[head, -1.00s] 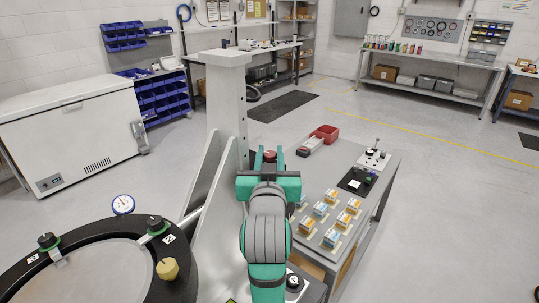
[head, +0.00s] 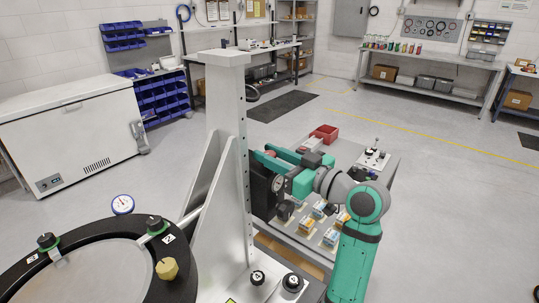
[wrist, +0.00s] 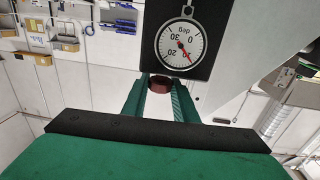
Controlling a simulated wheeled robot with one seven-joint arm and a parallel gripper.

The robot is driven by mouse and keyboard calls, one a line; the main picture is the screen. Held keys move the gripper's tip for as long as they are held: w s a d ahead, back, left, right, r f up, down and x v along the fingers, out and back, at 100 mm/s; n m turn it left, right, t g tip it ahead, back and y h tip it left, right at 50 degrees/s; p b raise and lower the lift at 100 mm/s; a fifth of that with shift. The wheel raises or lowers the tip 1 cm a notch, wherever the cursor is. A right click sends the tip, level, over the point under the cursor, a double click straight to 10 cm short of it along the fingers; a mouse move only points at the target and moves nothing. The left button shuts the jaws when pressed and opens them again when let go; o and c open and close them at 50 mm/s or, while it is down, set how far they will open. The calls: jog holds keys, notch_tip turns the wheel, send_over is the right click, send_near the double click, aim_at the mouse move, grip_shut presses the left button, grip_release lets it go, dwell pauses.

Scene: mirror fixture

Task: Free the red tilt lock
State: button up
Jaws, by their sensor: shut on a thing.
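The red tilt lock (wrist: 163,83) is a dark red knob between my fingertips in the wrist view. My gripper (wrist: 160,90) is shut on it, one finger on each side. In the head view my gripper (head: 268,156) reaches leftward to the upright column from the right, above a black block, and only a bit of red (head: 271,153) shows between the fingers. The gauge also shows in the head view (head: 278,183).
The tall grey column (head: 228,120) stands left of my gripper. A black ring (head: 105,236) with numbered black knobs and a yellow knob (head: 167,269) is at lower left. A bench with small boxes (head: 331,236) and a red bin (head: 324,134) lies behind my arm.

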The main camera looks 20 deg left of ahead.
jog(key=n+g, duration=0.3)
jog(key=g, duration=0.2)
jog(key=n+g+y, duration=0.1)
jog(key=n+g, duration=0.2)
jog(key=g, duration=0.2)
jog(key=shift+w+a+r+n, duration=0.1)
jog(key=shift+n, duration=0.2)
jog(key=n+g+h, duration=0.1)
jog(key=n+g, duration=0.2)
jog(key=g, duration=0.2)
jog(key=shift+n+g+h, duration=0.9)
jog(key=shift+n+g, duration=0.2)
jog(key=shift+g, duration=0.4)
jog(key=shift+n+g+h, duration=0.3)
jog(key=shift+n+g, duration=0.1)
jog(key=o, duration=0.8)
jog(key=shift+a, duration=0.1)
